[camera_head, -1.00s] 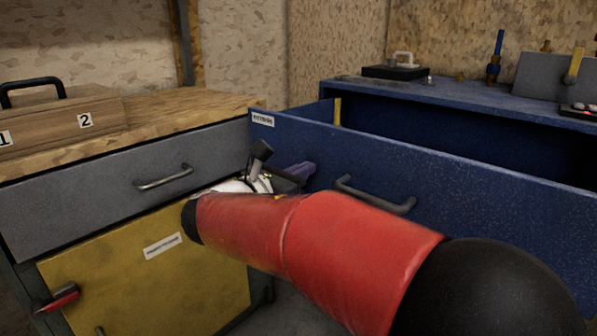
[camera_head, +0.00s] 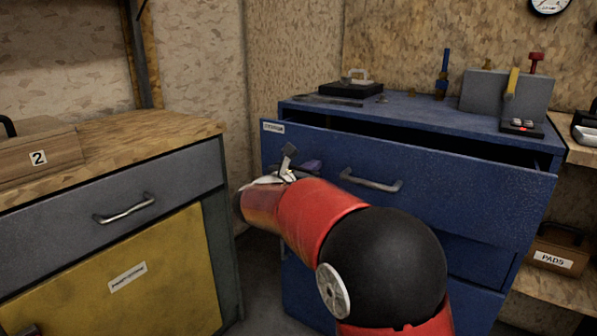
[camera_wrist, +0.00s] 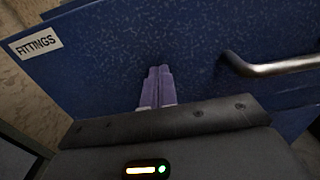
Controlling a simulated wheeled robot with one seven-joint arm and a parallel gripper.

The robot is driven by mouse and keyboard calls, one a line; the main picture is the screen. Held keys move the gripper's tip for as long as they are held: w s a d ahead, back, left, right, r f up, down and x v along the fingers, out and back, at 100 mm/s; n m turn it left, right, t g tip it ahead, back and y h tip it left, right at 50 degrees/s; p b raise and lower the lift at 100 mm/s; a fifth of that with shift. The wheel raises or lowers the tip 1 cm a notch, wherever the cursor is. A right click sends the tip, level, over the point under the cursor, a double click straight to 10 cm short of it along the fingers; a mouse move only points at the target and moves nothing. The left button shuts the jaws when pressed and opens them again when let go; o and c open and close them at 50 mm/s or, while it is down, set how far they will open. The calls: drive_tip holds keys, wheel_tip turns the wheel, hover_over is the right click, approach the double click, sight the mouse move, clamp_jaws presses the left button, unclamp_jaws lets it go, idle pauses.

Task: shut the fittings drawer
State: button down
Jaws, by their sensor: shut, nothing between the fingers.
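The blue fittings drawer (camera_head: 405,180) is the top drawer of the blue cabinet in the head view, with a grey bar handle (camera_head: 371,183). A dark gap shows above its front, so it stands partly open. The wrist view shows the drawer front (camera_wrist: 120,70) close up, with its FITTINGS label (camera_wrist: 35,43) at the upper left and the handle (camera_wrist: 270,66) at the right. My gripper (camera_wrist: 157,72) is shut and empty, its purple fingertips at the drawer front, left of the handle. I cannot tell whether they touch. In the head view my red arm partly hides the gripper (camera_head: 312,166).
A grey drawer (camera_head: 110,210) over a yellow door (camera_head: 140,285) stands at left under a wooden top. The blue cabinet top (camera_head: 415,108) carries a black case (camera_head: 350,90) and several tools. A shelf with a PADS box (camera_head: 556,257) is at right.

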drive_tip(key=p+x, duration=0.1)
drive_tip(key=x, duration=0.8)
drive_tip(key=shift+w+d+p, duration=0.15)
drive_tip(key=shift+p, duration=0.2)
drive_tip(key=shift+w+d+r, duration=0.1)
drive_tip(key=shift+w+d, duration=0.05)
drive_tip(key=shift+r, duration=0.15)
